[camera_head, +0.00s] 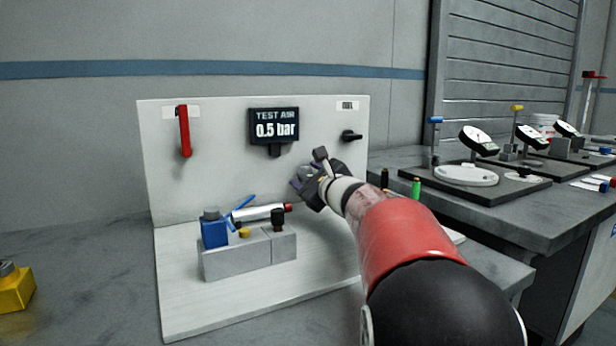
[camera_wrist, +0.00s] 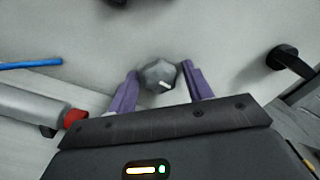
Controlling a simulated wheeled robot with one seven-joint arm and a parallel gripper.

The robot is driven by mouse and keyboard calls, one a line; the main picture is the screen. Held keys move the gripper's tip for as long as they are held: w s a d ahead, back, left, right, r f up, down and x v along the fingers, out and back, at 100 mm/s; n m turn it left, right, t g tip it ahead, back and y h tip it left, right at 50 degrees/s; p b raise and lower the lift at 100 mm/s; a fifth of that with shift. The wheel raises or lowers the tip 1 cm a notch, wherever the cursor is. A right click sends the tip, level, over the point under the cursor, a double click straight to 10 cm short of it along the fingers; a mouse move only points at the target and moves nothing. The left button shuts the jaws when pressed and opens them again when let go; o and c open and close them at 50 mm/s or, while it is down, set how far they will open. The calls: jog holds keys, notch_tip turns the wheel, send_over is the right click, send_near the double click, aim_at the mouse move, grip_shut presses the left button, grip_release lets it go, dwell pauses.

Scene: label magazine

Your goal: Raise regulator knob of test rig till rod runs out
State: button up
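The grey faceted regulator knob (camera_wrist: 158,75) with a white mark sits on the pale panel in the wrist view. My gripper (camera_wrist: 160,80) has its two purple fingers on either side of the knob, with a small gap visible at the right finger. In the head view my gripper (camera_head: 309,183) is at the panel below the display and hides most of the knob. The display (camera_head: 274,125) reads "TEST AIR 0.5 bar". A silver cylinder (camera_head: 258,213) with a red end lies on the rig; the cylinder (camera_wrist: 35,108) also shows in the wrist view. No extended rod is discernible.
A red lever (camera_head: 184,132) hangs at the panel's upper left, and a black handle (camera_head: 351,136) sticks out at the right. A grey block (camera_head: 222,262) carries a blue part (camera_head: 214,228). A bench with dial gauges (camera_head: 478,139) stands at right.

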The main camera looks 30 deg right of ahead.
jog(key=c, duration=0.8)
jog(key=shift+m, duration=1.6)
jog(key=o, duration=1)
jog(key=shift+c, duration=0.2)
jog(key=shift+s, duration=0.1)
jog(key=s+b, duration=0.1)
jog(key=s, duration=0.6)
jog(key=shift+s+d, duration=0.15)
jog(key=shift+s, duration=0.2)
